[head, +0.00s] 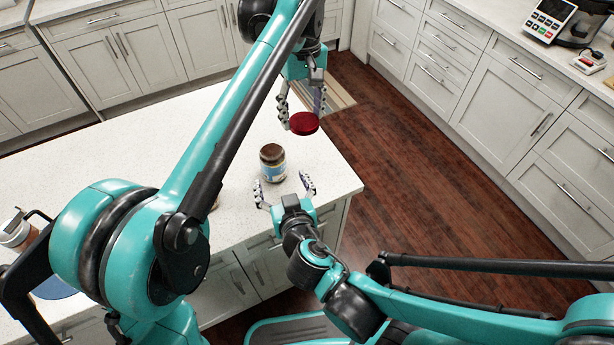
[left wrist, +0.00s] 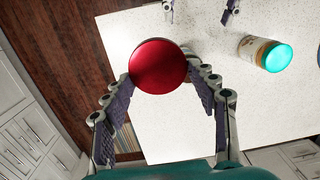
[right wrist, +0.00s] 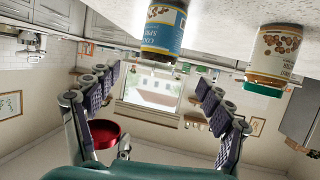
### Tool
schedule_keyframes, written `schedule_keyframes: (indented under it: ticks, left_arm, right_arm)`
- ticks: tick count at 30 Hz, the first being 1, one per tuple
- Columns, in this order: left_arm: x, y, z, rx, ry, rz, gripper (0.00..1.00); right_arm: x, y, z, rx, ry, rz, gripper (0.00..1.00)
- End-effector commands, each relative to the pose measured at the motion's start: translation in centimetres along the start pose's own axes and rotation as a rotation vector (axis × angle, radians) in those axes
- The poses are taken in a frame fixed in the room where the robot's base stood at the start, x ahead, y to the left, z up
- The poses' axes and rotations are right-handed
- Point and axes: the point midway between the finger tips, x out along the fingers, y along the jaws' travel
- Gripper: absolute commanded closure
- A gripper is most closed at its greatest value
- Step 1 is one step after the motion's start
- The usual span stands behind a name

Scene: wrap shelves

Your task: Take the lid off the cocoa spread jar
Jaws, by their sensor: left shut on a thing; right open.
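The cocoa spread jar (head: 272,165), with a blue label and a bare dark brown top, stands upright on the white counter. It also shows upside down in the right wrist view (right wrist: 165,30). My left gripper (head: 303,108) is shut on the round red lid (head: 304,124) and holds it in the air, apart from the jar, up and to the right of it in the head view. The lid fills the space between its fingers in the left wrist view (left wrist: 158,66). My right gripper (head: 286,186) is open and empty, close beside the jar on its near side.
A second jar with a green lid (right wrist: 275,60) stands on the counter (head: 110,165); the left wrist view shows it too (left wrist: 262,52). My left arm crosses the head view and hides part of the counter. The counter's right edge lies close to the cocoa jar, with wood floor beyond.

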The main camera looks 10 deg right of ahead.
Motion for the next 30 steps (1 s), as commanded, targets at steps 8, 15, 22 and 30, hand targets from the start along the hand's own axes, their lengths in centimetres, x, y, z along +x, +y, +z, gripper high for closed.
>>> schedule_keyframes:
  ticks: [8,15,22,30]
  left_arm:
    - [0.1,0.0,0.0,0.000,0.000,0.000,0.76]
    - [0.0,0.0,0.0,0.000,0.000,0.000,0.76]
    - [0.0,0.0,0.0,0.000,0.000,0.000,0.76]
    - [0.0,0.0,0.0,0.000,0.000,0.000,0.76]
  right_arm:
    - [0.3,4.7,0.8,0.000,-0.111,0.097,0.20]
    - [-2.7,13.0,3.3,0.026,-0.401,0.196,0.20]
    - [-6.9,15.4,4.4,0.068,-0.563,0.140,0.20]
    - [-8.3,15.4,4.4,0.078,-0.597,0.098,0.20]
